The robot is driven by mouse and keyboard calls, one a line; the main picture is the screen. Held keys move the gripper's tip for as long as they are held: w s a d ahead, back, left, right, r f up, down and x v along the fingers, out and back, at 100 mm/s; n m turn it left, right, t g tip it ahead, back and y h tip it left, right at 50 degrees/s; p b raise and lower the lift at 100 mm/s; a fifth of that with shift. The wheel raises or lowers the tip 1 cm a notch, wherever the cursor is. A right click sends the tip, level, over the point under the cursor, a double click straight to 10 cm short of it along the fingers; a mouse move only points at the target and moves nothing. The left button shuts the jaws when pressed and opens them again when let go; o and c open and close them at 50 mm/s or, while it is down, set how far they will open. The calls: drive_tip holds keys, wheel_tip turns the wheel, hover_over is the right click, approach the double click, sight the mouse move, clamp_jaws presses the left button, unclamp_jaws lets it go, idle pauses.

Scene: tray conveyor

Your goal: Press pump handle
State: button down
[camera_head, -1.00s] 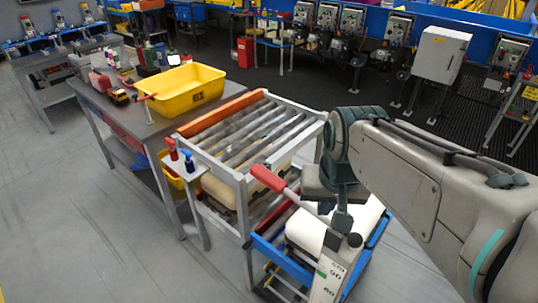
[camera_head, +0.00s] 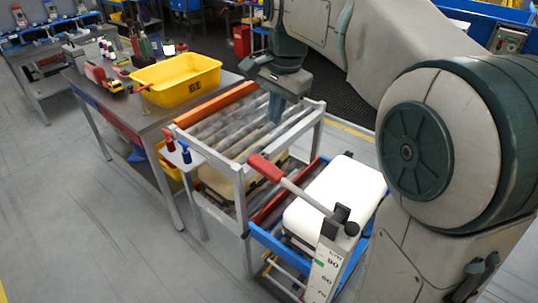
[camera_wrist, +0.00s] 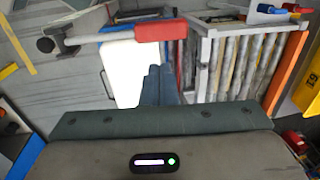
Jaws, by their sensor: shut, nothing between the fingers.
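The pump handle is a grey lever with a red grip (camera_head: 266,168), rising to the left from a grey post with a number scale (camera_head: 325,270). In the wrist view the red grip (camera_wrist: 160,28) lies just beyond my fingertips, and the lever runs left to a dark pivot. My gripper (camera_head: 274,118) points down over the roller rack, higher than the grip and apart from it. Its fingers are together and empty; they also show in the wrist view (camera_wrist: 158,72). The handle is fully visible in the head view.
The roller rack (camera_head: 183,125) stands beside the handle, with red and blue levers (camera_head: 184,152) on its left corner. A blue-framed cart with a white-topped block (camera_head: 340,190) is right of the handle. A yellow bin (camera_head: 175,85) sits on the table behind. Floor at left is clear.

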sight(268, 164)
drive_tip(key=f, duration=0.4)
drive_tip(key=w+a+f+p, duration=0.1)
drive_tip(key=f, duration=0.8)
drive_tip(key=shift+w+a+f+p, duration=0.2)
drive_tip(key=shift+f+p, duration=0.1)
drive_tip(key=shift+f, duration=0.1)
